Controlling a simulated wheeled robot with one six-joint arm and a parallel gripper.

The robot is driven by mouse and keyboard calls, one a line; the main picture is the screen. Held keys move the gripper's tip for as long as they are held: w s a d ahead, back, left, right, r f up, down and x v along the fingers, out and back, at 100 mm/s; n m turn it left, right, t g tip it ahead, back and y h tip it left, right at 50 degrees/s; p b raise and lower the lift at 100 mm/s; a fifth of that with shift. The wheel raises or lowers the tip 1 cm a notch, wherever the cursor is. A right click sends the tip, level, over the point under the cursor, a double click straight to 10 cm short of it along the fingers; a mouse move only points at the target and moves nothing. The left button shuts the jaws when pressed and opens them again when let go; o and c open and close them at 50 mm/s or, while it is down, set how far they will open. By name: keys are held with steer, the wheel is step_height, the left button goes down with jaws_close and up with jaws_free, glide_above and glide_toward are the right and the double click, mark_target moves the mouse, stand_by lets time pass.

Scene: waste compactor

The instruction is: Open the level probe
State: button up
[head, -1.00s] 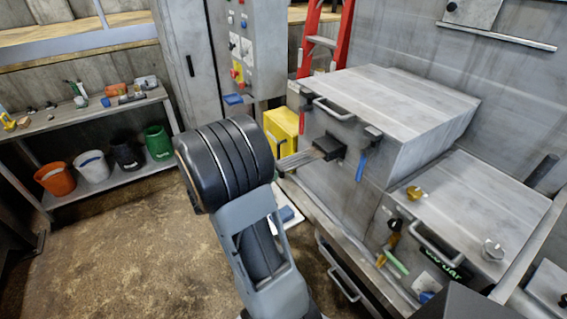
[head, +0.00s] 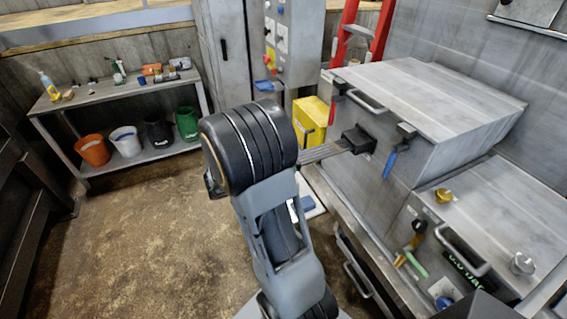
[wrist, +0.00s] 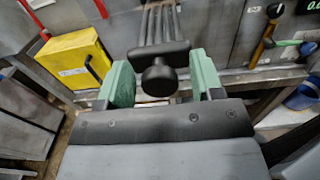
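I take the level probe to be the black housing (head: 359,140) on the front of the upper metal box, with thin parallel rods (head: 322,153) running left from it behind my arm. In the wrist view the rods (wrist: 160,22) end in a black crossbar with a round knob (wrist: 158,79). My gripper (wrist: 162,80) has its green fingers apart, one on each side of the knob, with visible gaps beside it. Whether the fingers touch the crossbar I cannot tell. In the head view my arm hides the fingers and the knob.
A yellow box (head: 311,121) stands left of the metal box (head: 430,95). A blue handle (head: 390,165) hangs on its front. A lower box with knobs and a handle (head: 462,251) is at right. A shelf with buckets (head: 93,150) stands at left. The floor (head: 150,240) there is clear.

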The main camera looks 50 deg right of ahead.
steer(key=b+v, duration=0.2)
steer(key=v, duration=1.2)
steer(key=shift+b, duration=0.3)
steer(key=shift+d, duration=0.1)
steer(key=s+a+f+m+t+y, duration=0.3)
steer(key=s+a+f+m+y, duration=0.3)
steer(key=f+y, duration=0.35)
steer(key=a+r+m+t+y, duration=0.5)
steer(key=r+m+t+y, duration=0.2)
steer(key=r+t, duration=0.1)
steer(key=shift+s+r, duration=0.2)
steer(key=shift+r, duration=0.3)
